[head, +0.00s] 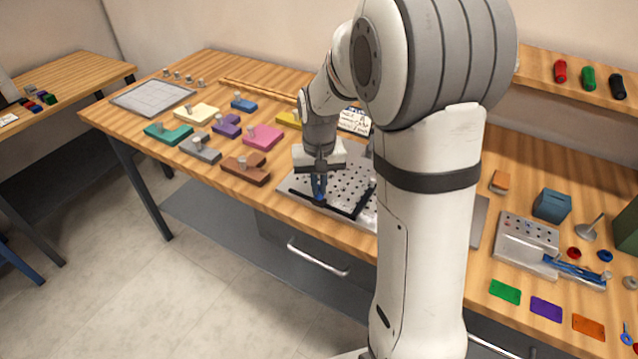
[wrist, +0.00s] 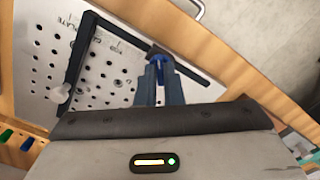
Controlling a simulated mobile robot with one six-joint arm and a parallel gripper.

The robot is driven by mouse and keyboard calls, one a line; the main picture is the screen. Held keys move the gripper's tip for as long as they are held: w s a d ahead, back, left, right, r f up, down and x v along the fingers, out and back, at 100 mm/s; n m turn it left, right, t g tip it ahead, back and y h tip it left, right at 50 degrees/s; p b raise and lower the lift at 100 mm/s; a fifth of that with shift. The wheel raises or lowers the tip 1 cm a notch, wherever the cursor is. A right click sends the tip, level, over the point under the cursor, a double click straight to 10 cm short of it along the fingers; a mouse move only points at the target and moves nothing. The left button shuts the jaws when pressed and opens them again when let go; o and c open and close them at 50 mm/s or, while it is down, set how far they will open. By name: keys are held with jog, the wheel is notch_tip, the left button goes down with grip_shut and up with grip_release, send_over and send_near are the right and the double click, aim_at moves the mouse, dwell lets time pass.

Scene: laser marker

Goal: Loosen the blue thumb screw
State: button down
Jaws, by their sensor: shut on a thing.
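The blue thumb screw (wrist: 161,60) shows in the wrist view between my fingertips, at the black bar along the perforated plate. My gripper (wrist: 159,70) is shut on it. In the head view my gripper (head: 319,190) points down at the front-left part of the metal plate (head: 345,180), with the screw (head: 319,198) at its tips. The black L-shaped fence (wrist: 77,65) lies on the plate. A pale knob (wrist: 60,92) sits near the fence's other end in the wrist view. My fingers hide most of the screw.
Several coloured blocks with knobs, such as a pink one (head: 263,136) and a brown one (head: 246,170), stand left of the plate. A grey fixture (head: 527,240) and coloured cards (head: 546,307) are at the right. My arm hides the table's middle.

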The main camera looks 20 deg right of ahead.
aim_at(319, 189)
jog(key=n, duration=0.5)
jog(key=shift+n, duration=0.3)
jog(key=n, duration=0.4)
jog(key=shift+n, duration=0.3)
jog(key=c, duration=1.6)
grip_release()
jog(key=shift+o, duration=0.2)
notch_tip(319, 189, up, 8)
jog(key=shift+f, duration=0.1)
